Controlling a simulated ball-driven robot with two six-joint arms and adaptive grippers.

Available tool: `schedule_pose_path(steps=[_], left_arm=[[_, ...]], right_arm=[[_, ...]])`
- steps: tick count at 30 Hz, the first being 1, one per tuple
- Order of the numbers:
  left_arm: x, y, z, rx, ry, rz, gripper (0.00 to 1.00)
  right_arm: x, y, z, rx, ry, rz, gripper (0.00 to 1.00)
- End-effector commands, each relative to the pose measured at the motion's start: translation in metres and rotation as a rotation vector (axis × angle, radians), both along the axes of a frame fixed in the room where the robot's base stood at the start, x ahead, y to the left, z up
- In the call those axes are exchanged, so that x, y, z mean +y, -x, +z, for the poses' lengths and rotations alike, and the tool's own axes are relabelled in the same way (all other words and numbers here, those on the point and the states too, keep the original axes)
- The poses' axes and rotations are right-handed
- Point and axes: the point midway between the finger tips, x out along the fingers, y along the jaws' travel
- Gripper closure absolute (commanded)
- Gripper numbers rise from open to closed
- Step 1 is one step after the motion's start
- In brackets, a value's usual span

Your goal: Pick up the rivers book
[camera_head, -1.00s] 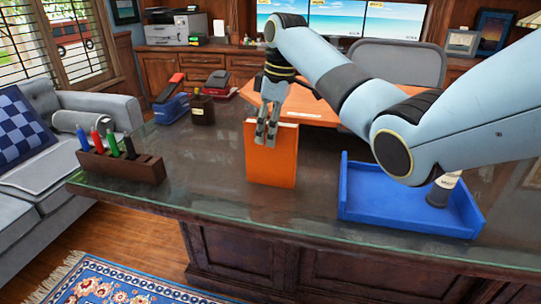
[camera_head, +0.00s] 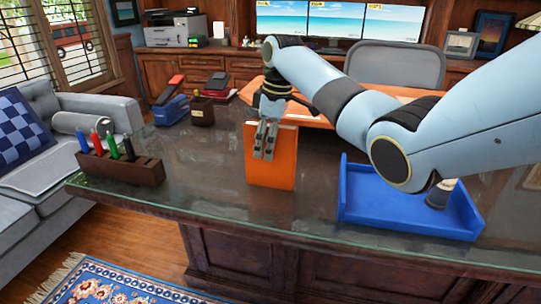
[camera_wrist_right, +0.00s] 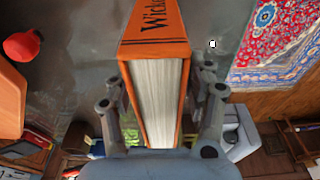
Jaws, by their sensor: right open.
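An orange book (camera_head: 269,177) stands upright on the glass-topped desk (camera_head: 205,190) in the head view. In the wrist view the book (camera_wrist_right: 152,40) shows its pale pages and dark lettering that begins "Wicke"; the rest of the title is cut off. My right gripper (camera_head: 264,154) is at the upper part of the book, pointing down. In the wrist view its open fingers stand on either side of the book, with small gaps visible beside it. My left gripper is not in view.
A blue tray (camera_head: 400,215) lies right of the book, beneath my right arm. A brown pen holder (camera_head: 125,168) with several markers stands at left. Desk between pen holder and book is clear.

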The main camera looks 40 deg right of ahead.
Motion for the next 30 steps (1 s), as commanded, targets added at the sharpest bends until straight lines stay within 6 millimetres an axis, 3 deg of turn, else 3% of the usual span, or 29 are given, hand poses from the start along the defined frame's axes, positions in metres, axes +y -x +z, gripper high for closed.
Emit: schedule_pose_path(steps=[11, 24, 30], left_arm=[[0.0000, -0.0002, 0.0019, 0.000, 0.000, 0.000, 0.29], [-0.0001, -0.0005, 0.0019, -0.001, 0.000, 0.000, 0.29], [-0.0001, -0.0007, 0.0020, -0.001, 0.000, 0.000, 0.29]], right_arm=[[0.0000, 0.0003, -0.0019, 0.001, 0.000, 0.000, 0.46], [0.0000, 0.0003, -0.0017, 0.001, 0.000, 0.000, 1.00], [-0.0001, -0.0002, -0.0009, -0.001, 0.000, 0.000, 1.00]])
